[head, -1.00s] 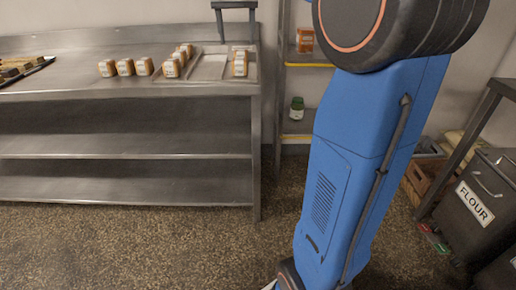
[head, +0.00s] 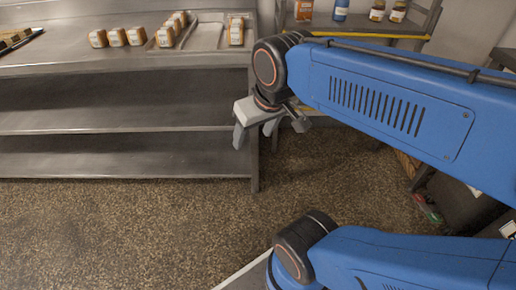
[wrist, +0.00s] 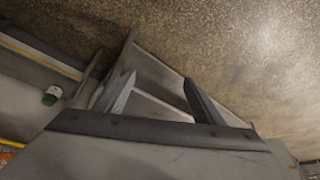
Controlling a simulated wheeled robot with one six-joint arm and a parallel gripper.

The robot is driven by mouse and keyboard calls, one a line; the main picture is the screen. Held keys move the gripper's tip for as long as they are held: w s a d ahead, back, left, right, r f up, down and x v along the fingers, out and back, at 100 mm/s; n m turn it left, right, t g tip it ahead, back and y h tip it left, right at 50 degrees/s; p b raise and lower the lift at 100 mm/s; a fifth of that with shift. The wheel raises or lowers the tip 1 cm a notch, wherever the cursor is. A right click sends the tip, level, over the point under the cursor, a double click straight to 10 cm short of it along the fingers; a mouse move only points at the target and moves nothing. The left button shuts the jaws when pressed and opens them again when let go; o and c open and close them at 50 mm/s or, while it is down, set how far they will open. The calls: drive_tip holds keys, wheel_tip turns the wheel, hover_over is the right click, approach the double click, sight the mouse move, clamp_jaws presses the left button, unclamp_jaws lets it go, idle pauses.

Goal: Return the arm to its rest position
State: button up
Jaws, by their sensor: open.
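My gripper (head: 256,136) shows in the head view in front of the right end of the steel table, with its fingers pointing down and to the left. In the wrist view my gripper (wrist: 157,100) has its two fingers apart with nothing between them. It is open and empty. My blue arm is folded across the right side of the head view, with one link above another.
A steel table (head: 120,160) with lower shelves stands at left. On it are several wrapped loaves (head: 117,37) and a metal tray (head: 207,33). A shelf rack (head: 350,30) with jars (head: 377,10) stands behind my arm. Speckled floor (head: 150,230) in front is clear.

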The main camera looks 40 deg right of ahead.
drive_tip(key=s+f, duration=0.1)
drive_tip(key=f, duration=0.1)
drive_tip(key=s+f, duration=0.1)
drive_tip(key=shift+s+a+f, duration=0.1)
drive_tip(key=shift+s+a, duration=0.2)
